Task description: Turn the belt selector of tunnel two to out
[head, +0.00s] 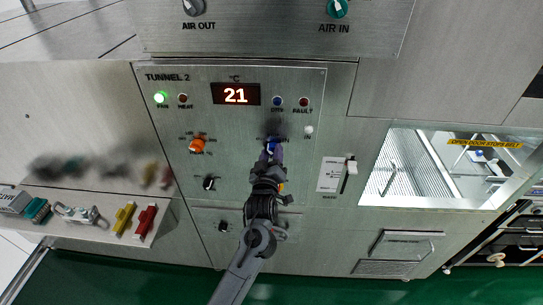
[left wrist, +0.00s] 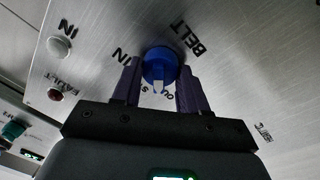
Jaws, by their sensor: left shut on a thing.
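The blue belt selector (head: 271,144) of tunnel two is on the steel panel (head: 310,90) headed TUNNEL 2. My left gripper (head: 273,154) reaches up to it from below and covers most of it. In the left wrist view the blue selector (left wrist: 160,64) sits between the two dark fingers of my left gripper (left wrist: 160,82), which is shut on it. The BELT and IN lettering shows around it; the stop and OUT lettering is partly hidden near its light pointer. I cannot tell exactly which mark the pointer meets. My right gripper is not in view.
An orange knob (head: 197,145) and a black knob (head: 209,183) are left of my arm. A white lever (head: 350,167) and a glass window (head: 440,165) are to the right. A shelf (head: 95,205) with coloured parts juts out at the left.

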